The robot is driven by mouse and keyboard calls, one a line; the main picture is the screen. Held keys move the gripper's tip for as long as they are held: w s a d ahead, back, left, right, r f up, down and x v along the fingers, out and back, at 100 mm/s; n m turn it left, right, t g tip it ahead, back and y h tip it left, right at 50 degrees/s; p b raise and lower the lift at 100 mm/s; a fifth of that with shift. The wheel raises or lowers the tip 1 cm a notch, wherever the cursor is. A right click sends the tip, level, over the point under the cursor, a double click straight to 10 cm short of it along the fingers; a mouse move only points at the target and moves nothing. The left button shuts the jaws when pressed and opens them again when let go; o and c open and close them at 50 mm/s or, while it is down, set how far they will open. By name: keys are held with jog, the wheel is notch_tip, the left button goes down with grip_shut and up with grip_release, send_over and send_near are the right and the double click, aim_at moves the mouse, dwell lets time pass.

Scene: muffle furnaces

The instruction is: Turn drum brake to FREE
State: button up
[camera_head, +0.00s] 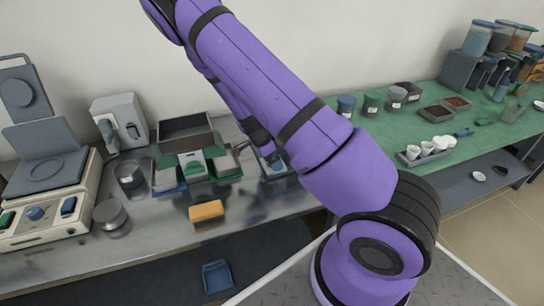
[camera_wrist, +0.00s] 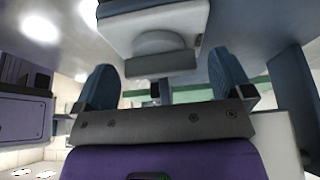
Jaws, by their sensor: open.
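In the wrist view my gripper (camera_wrist: 162,60) has two blue fingers standing well apart, open, with no object seen held. A pale device with a rounded grey part (camera_wrist: 160,42) shows just beyond and between the fingertips; I cannot tell whether they touch it. In the head view my purple arm hides most of my gripper. A small blue-and-pale item (camera_head: 273,166) shows partly beside the arm on the metal bench. I cannot tell for sure which part is the drum brake, and no FREE mark is readable.
The green bench (camera_head: 370,150) at right carries jars, trays and a cup rack.

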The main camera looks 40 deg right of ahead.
jog(key=c, duration=0.9)
jog(key=shift+n, duration=0.3)
jog(key=n+t, duration=0.1)
jog(key=n, duration=0.3)
jog(key=shift+s+t, duration=0.1)
jog(key=shift+t, duration=0.3)
jog(key=shift+n+t, duration=0.8)
jog(key=shift+n, duration=1.3)
jog(key=o, duration=0.9)
